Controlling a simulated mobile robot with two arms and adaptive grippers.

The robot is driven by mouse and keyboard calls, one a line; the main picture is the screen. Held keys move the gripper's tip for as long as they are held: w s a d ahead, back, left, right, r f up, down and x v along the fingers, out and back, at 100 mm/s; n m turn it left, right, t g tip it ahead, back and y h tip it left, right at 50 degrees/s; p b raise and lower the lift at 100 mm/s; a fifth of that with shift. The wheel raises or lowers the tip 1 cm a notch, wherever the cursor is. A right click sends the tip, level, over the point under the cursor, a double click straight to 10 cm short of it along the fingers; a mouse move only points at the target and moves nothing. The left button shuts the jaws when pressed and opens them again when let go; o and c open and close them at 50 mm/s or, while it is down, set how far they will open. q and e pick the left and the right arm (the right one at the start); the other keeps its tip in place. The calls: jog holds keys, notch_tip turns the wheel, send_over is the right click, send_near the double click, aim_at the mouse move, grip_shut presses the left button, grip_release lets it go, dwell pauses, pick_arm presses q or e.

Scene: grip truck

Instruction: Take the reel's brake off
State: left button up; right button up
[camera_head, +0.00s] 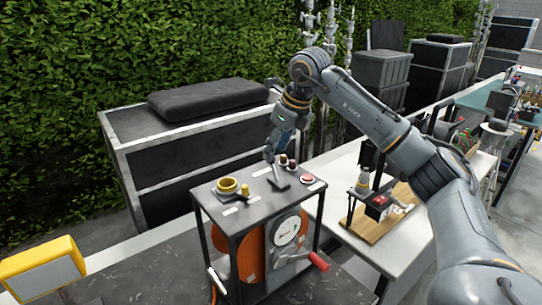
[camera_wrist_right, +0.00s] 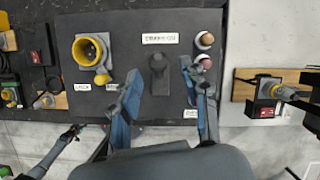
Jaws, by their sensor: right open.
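The reel unit is a dark metal frame with an orange drum (camera_head: 228,250) inside and a grey control panel (camera_head: 222,203) on top. A dark grey lever (camera_head: 278,180) stands on the panel; it also shows in the wrist view (camera_wrist_right: 158,74) near a white label (camera_wrist_right: 160,38). The labels are too small to read surely. My right gripper (camera_head: 270,153) is over the panel by the lever. In the wrist view its blue fingers (camera_wrist_right: 160,82) are open, one on each side of the lever, with gaps; whether they reach down to its height is unclear.
A yellow ring socket (camera_head: 228,186) and a small yellow knob (camera_head: 245,187) are left of the lever. A red button (camera_head: 308,179) is to its right. A red crank handle (camera_head: 318,261) juts from the front. A white bench (camera_head: 345,232) adjoins on the right.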

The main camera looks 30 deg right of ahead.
aim_at(274, 169)
jog(key=shift+p+x, duration=0.5)
jog(key=shift+x, duration=2.05)
jog(key=shift+s+a, duration=0.1)
grip_shut()
